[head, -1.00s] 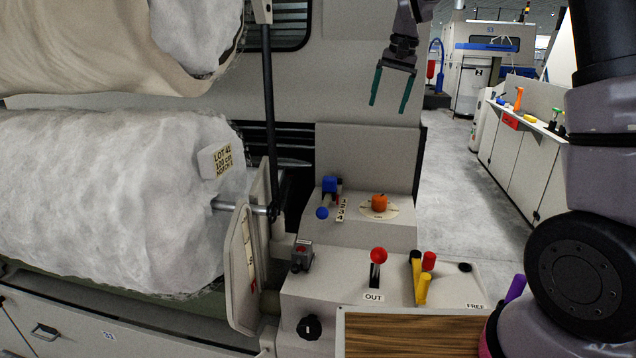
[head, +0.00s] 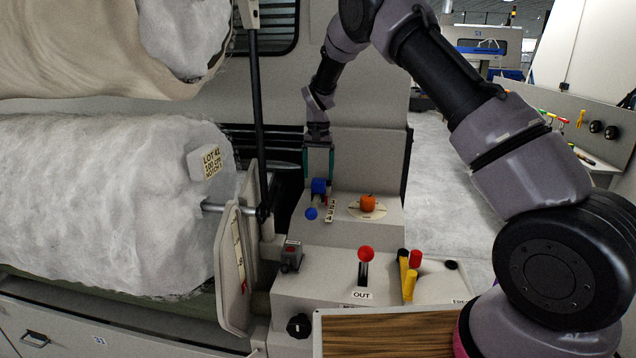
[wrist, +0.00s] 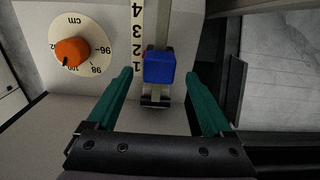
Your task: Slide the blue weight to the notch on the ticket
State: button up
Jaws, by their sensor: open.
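The blue weight (wrist: 159,68) sits on a bar beside a strip of numbers (wrist: 137,45), near the low end, about level with the 1 or 2. In the head view the blue weight (head: 318,186) is at the back of the machine's panel. My gripper (head: 318,150) is open just above and behind it; in the wrist view the teal fingers (wrist: 159,75) are on either side of it, apart from it. The ticket (head: 211,162) hangs on the white roll at the left. Its top line reads LOT 42; the lower lines are too small to read surely now.
An orange dial (head: 367,203) marked in cm stands right of the weight. A red-knobbed lever (head: 366,254), yellow and red handles (head: 408,275) and a blue ball (head: 311,213) are nearby. A dark upright post (head: 256,100) stands left of my gripper.

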aim_at(319, 179)
jog(key=shift+f, duration=1.95)
grip_shut()
